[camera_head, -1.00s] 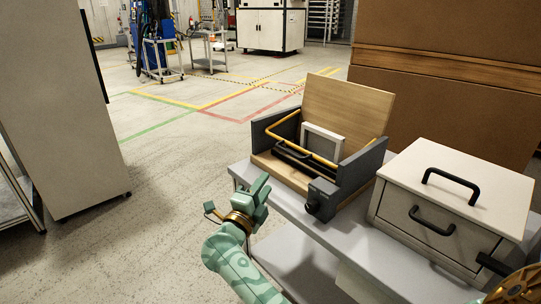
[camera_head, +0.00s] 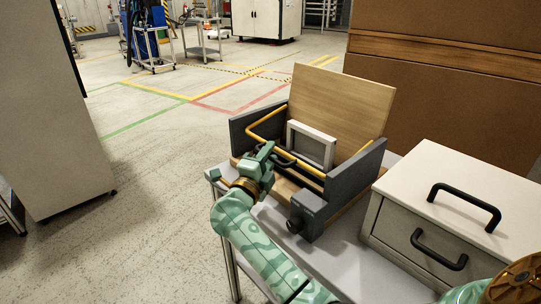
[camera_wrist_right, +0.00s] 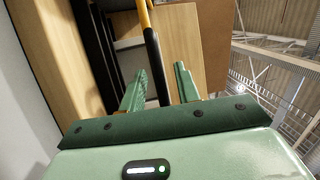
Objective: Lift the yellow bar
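The yellow bar (camera_head: 308,167) is a bent tube with a black grip section. It spans the front of a grey-sided wooden box (camera_head: 309,217) on the table. My right gripper (camera_head: 268,156) is at the left front of the box, close to the black grip. In the right wrist view the bar's yellow part (camera_wrist_right: 146,16) shows at the top. Its black grip (camera_wrist_right: 155,62) runs down between the two spread fingers of my right gripper (camera_wrist_right: 160,78). The gripper is open, with no firm hold visible. My left gripper is not in view.
A white frame (camera_head: 311,145) stands inside the box, before an upright wooden panel (camera_head: 342,101). A white drawer cabinet (camera_head: 435,218) with black handles stands to the right on the grey table (camera_head: 350,264). Large brown boxes (camera_head: 450,105) stand behind. Open floor lies left.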

